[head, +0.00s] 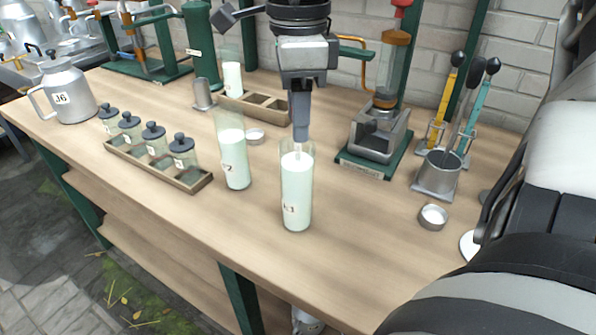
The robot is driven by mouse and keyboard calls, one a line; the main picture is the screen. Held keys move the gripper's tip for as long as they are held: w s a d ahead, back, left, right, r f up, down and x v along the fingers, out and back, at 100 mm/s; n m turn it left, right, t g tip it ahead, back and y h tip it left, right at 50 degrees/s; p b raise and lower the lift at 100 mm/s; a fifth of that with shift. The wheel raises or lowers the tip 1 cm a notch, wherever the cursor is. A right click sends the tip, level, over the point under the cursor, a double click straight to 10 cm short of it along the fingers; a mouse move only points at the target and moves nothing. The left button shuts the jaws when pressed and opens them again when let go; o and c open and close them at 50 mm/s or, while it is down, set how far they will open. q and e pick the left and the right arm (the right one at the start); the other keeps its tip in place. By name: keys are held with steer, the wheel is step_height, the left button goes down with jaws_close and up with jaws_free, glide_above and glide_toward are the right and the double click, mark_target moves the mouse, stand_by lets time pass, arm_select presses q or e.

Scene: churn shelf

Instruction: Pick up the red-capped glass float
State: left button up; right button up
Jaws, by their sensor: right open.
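My right gripper (301,128) points straight down over the mouth of a tall glass cylinder of milk (297,195) with a label that seems to read K1. It is open and seen edge-on, so one finger covers the other. Something pale and thin shows just below the fingertips at the cylinder's mouth. I cannot make out a red cap there; any float top is hidden by the fingers or too small to tell. A red top (402,3) shows on a stand with an amber glass tube at the upper right. My left gripper is not in view.
A second milk cylinder (234,160) stands close on the left. A wooden rack of lidded jars (196,183) and a metal jug (66,92) are farther left. The green-based apparatus (373,172), a metal cup (437,180) and a small dish (433,216) stand right.

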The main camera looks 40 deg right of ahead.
steer(key=shift+c, duration=0.3)
steer(key=c, duration=0.8)
steer(key=shift+r, duration=0.1)
arm_select(q)
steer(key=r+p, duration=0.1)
steer(key=p, duration=0.2)
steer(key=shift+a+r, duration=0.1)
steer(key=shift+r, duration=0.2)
arm_select(e)
step_height(320, 180, up, 18)
